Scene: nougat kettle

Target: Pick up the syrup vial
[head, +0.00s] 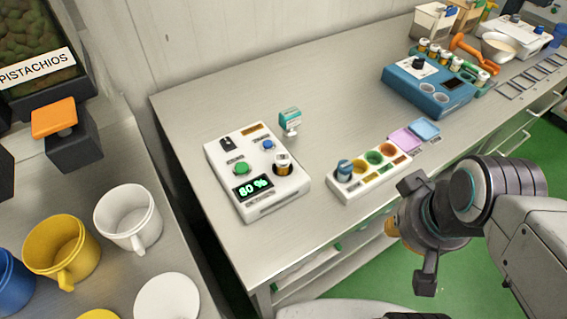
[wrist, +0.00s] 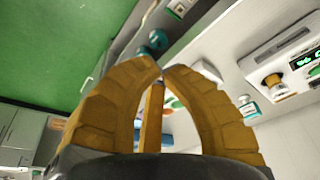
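I cannot tell for sure which vial holds syrup. A blue-capped vial (head: 345,168) stands in the first hole of a white tray. Several small vials (head: 434,51) stand in a rack behind the blue device. My gripper (head: 392,226) is off the table's front edge, apart from all vials. In the wrist view its yellow fingertips (wrist: 161,66) nearly meet, with no vial between them.
The white device (head: 223,158) and the white tray (head: 353,192) sit near the table's front edge. The blue device (head: 430,88) is farther right. Mugs (head: 128,217) stand on the left counter. The table's back left is clear.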

